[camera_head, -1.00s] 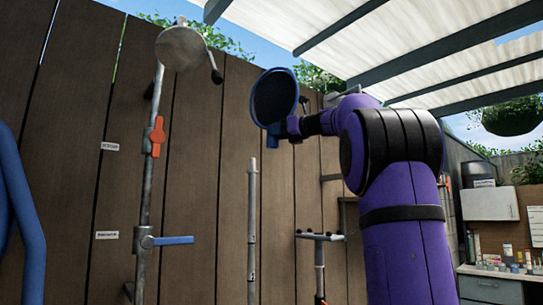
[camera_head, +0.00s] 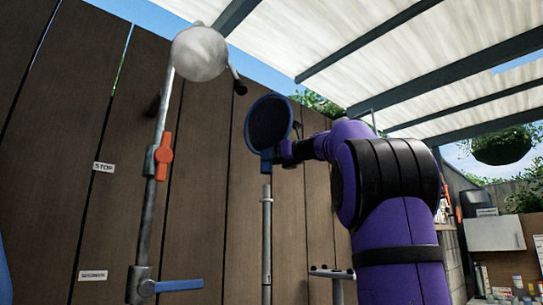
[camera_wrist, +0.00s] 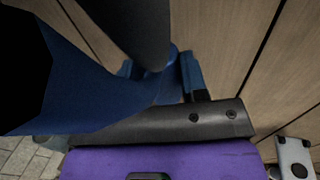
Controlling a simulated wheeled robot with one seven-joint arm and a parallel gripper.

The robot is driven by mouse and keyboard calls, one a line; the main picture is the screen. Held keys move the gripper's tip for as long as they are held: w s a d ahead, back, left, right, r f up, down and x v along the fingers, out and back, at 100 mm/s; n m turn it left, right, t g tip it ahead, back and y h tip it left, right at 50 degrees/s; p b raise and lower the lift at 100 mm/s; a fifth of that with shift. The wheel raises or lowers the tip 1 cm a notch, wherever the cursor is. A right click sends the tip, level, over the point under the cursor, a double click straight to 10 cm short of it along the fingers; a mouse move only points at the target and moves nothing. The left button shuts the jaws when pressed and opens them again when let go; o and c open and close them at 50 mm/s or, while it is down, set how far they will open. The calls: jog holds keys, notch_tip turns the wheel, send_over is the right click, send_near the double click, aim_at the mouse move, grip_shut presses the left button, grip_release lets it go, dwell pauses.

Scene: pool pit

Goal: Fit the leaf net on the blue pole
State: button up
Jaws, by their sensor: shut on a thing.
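The leaf net (camera_head: 268,122) has a dark mesh bag, a blue rim and a short blue socket pointing down. My gripper (camera_head: 277,156) is shut on the net near the socket and holds it upright by the fence. A slim grey upright pole (camera_head: 267,235) stands below the net; it looks grey, not blue. In the wrist view the blue and dark net (camera_wrist: 75,85) fills the upper left and hides the pole's top.
A shower pipe with a round head (camera_head: 199,54), an orange lever (camera_head: 164,157) and a blue lever (camera_head: 179,285) stands to the left. A T-headed tool (camera_head: 332,273) stands to the right of the pole. The wooden fence (camera_head: 222,215) is close behind.

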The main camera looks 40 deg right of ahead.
aim_at(271, 171)
jog(key=shift+f, duration=0.9)
jog(key=shift+s+f, duration=0.1)
jog(key=shift+f, duration=1.25)
dwell(0.6)
jog(key=shift+f, duration=0.5)
jog(key=shift+f, duration=0.35)
jog(key=shift+f, duration=0.45)
jog(key=shift+f, duration=0.5)
dwell(0.7)
jog(key=o, duration=1.6)
